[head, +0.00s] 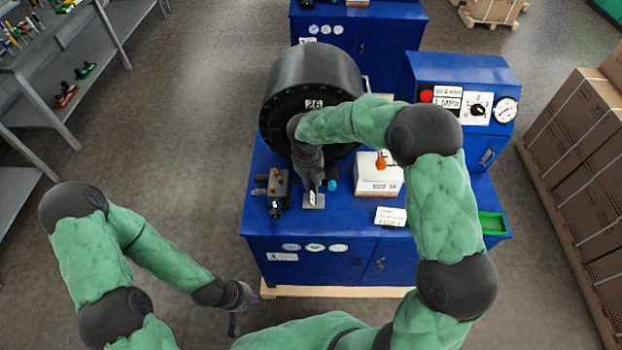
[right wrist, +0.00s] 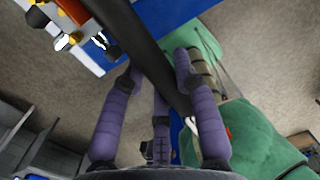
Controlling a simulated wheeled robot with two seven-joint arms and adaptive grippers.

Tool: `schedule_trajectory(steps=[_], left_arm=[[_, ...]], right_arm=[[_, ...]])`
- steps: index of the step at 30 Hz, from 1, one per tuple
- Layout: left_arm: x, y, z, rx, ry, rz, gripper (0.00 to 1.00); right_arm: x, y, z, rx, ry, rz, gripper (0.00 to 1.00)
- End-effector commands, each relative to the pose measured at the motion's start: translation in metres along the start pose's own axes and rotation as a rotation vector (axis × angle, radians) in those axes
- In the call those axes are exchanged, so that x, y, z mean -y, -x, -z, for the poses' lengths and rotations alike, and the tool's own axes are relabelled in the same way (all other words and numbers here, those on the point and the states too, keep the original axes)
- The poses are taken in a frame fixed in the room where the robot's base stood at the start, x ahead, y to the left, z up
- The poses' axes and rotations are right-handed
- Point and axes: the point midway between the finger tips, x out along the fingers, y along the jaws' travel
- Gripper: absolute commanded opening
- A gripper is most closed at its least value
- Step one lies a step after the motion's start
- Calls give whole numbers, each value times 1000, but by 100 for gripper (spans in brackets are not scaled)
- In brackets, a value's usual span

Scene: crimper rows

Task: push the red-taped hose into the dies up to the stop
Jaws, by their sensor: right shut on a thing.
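The crimper (head: 300,85) is a large black drum marked 26 on the blue cabinet in the head view. Its dies cannot be made out behind my right arm. My right gripper (head: 313,180) is in front of the drum, low over the cabinet top. In the right wrist view, my right gripper (right wrist: 160,75) is shut on a black hose (right wrist: 150,50), which runs slantwise between its purple fingers. I cannot make out red tape on it, nor the hose in the head view. My left gripper (head: 240,305) hangs low left of the cabinet; its fingers are unclear.
On the blue cabinet (head: 262,215) stand a small grey fixture (head: 278,190), a white box (head: 378,178), a card (head: 390,216) and a green tray (head: 492,222). A control panel with a gauge (head: 506,110) is at the right. Shelves stand left, stacked cartons (head: 580,140) right.

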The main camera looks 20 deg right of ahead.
Motion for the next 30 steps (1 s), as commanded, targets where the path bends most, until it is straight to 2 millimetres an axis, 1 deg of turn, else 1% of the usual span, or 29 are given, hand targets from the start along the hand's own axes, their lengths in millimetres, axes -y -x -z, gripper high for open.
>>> schedule_trajectory(steps=[1, 3, 14, 15, 17, 24, 25, 26, 27, 29, 30], left_arm=[[-1, 2, 0, 0, 0, 0, 0], [-1, 4, 0, 0, 0, 0, 0], [-2, 6, 0, 0, 0, 0, 0], [-2, 6, 0, 0, 0, 0, 0], [-2, 6, 0, 0, 0, 0, 0], [-2, 6, 0, 0, 0, 0, 0], [-2, 6, 0, 0, 0, 0, 0], [-2, 6, 0, 0, 0, 0, 0], [-2, 6, 0, 0, 0, 0, 0], [-2, 6, 0, 0, 0, 0, 0], [-2, 6, 0, 0, 0, 0, 0]], right_arm=[[0, 4, -3, 6, 0, -3, 0], [0, 5, -3, 3, 0, -3, 0], [0, 6, -3, 0, -1, -3, 0], [0, 6, -3, 0, -1, -3, 41], [0, 6, -3, -1, -1, -3, 57], [0, 4, -2, -5, 0, -2, 57], [0, 3, 0, -8, 0, 0, 63], [0, 3, 0, -9, 0, 0, 71], [0, 3, 0, -9, 0, 0, 83], [0, 3, 0, -8, 0, 0, 100], [0, 3, 0, -8, 0, 0, 100]])
